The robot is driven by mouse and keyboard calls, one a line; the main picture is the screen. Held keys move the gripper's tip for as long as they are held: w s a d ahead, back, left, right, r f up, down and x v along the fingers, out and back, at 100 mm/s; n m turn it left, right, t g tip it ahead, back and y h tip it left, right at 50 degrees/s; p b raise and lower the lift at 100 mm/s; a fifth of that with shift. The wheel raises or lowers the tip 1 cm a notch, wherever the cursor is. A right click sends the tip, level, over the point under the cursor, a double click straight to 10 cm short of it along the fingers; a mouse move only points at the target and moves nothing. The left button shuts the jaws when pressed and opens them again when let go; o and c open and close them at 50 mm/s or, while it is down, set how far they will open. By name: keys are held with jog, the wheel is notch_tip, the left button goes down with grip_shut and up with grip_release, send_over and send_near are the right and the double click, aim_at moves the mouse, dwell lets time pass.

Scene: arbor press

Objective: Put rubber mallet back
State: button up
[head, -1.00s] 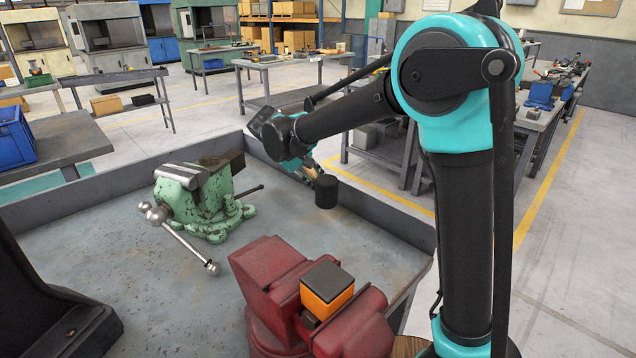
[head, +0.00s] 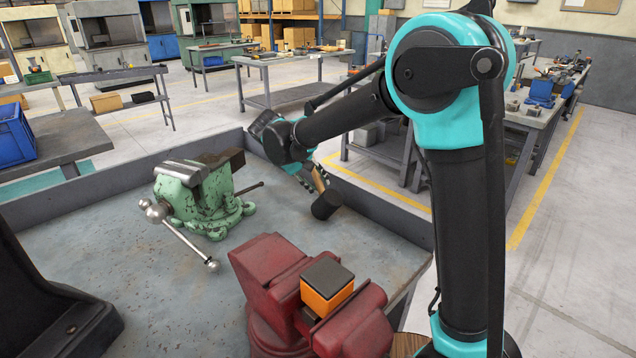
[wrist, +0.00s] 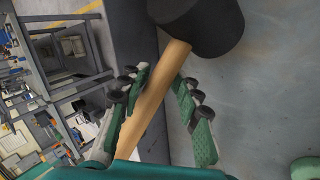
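The rubber mallet has a black head (head: 326,204) and a pale wooden handle (wrist: 152,100). In the head view it is at the far right part of the grey bench, behind the red vise, tilted with its head down. My gripper (head: 311,180) is above it, its fingers around the handle. In the wrist view my gripper (wrist: 163,82) has one green finger on each side of the handle, close against it, with the black head beyond the fingertips. I cannot tell whether the mallet's head touches the bench top.
A green vise (head: 205,195) with a ball-ended bar stands left of my gripper. A red vise (head: 300,300) with an orange and black block (head: 327,285) on it stands in front. A raised rim (head: 385,218) edges the bench (head: 130,265). A black casting (head: 45,300) stands at left.

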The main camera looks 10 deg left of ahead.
jog(key=shift+o, duration=0.6)
jog(key=shift+r, duration=0.2)
jog(key=v, duration=1.2)
jog(key=shift+r, duration=0.35)
jog(key=shift+s, duration=0.1)
